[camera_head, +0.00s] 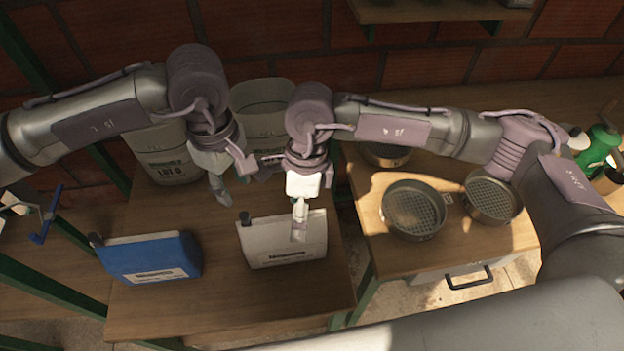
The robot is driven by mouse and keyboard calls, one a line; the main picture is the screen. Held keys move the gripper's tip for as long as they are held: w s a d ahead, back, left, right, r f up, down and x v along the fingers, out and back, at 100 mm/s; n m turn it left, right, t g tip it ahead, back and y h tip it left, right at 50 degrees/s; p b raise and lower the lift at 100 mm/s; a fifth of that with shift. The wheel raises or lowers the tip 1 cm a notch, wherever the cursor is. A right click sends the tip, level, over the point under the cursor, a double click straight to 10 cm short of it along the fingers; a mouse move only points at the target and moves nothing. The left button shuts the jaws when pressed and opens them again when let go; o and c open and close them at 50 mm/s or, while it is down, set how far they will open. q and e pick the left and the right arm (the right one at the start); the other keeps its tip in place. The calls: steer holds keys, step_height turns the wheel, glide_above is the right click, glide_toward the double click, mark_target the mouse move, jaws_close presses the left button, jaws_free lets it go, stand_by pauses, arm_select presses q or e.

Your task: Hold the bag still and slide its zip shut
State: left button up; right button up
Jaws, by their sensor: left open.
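A white bag (268,246) with a printed label stands on the wooden table, a dark tab at its upper left corner. A blue bag (150,259) with a white label and a similar dark tab stands to its left. My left gripper (237,183) is open and empty, above and behind the white bag's left end, apart from it. My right gripper (299,228) points down at the white bag's upper right part and covers some of its top edge. Whether its fingers touch or pinch the bag cannot be told.
Two grey buckets, one labelled (160,165) and one behind my grippers (262,95), stand at the back. Round sieves (414,210) sit on the right-hand table, beyond a gap. The table front (220,315) is clear.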

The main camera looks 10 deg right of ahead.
mark_target(312, 214)
steer(key=w+d+r+n+t+h, duration=0.2)
steer(key=w+d+r+t, duration=0.1)
steer(key=w, duration=0.1)
steer(key=f, duration=1.3)
steer(key=shift+d+f, duration=0.25)
steer(key=shift+f, duration=0.05)
steer(key=shift+c, duration=0.3)
steer(key=c, duration=1.6)
arm_select(q)
steer(key=shift+o, duration=0.4)
arm_select(e)
jaws_close()
